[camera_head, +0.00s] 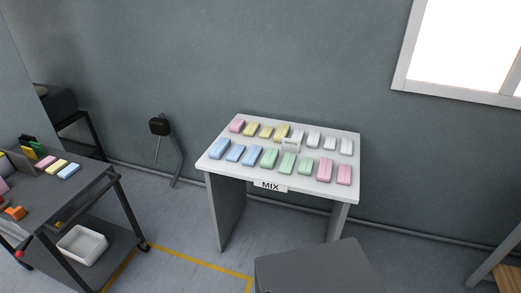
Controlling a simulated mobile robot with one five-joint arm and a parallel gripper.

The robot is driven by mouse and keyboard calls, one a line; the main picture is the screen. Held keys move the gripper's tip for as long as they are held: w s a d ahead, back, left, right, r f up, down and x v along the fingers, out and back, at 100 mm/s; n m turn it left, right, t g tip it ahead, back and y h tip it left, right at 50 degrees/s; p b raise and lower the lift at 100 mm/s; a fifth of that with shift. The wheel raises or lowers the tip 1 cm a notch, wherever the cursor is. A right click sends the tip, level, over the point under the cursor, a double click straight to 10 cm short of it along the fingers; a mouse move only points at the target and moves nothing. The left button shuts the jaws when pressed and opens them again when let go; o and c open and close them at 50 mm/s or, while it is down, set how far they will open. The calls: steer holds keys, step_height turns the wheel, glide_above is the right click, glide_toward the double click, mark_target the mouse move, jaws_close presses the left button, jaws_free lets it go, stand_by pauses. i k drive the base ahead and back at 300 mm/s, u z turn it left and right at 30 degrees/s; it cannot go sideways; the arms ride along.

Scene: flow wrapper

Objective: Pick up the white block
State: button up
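Several white blocks stand in the right part of the back row on the white table (225,165) marked MIX. One white block (297,134) is beside the yellow ones, another white block (314,139) is to its right, and the rightmost white block (346,147) is near the table's right edge. A small pale object (291,144) lies just in front of the row, below the leftmost white block; I cannot tell what it is. Which white block is meant cannot be told from the view. My gripper is not in view.
Blue (219,148), green (269,158) and pink (324,170) blocks fill the front row. A dark cart (88,187) with a white bin (82,244) stands left. Floor between is open.

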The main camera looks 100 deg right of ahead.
mark_target(293, 145)
steer(key=i, duration=0.4)
steer(key=z, duration=4.1)
steer(key=i, duration=1)
steer(key=z, duration=0.8)
steer(key=k, duration=1.1)
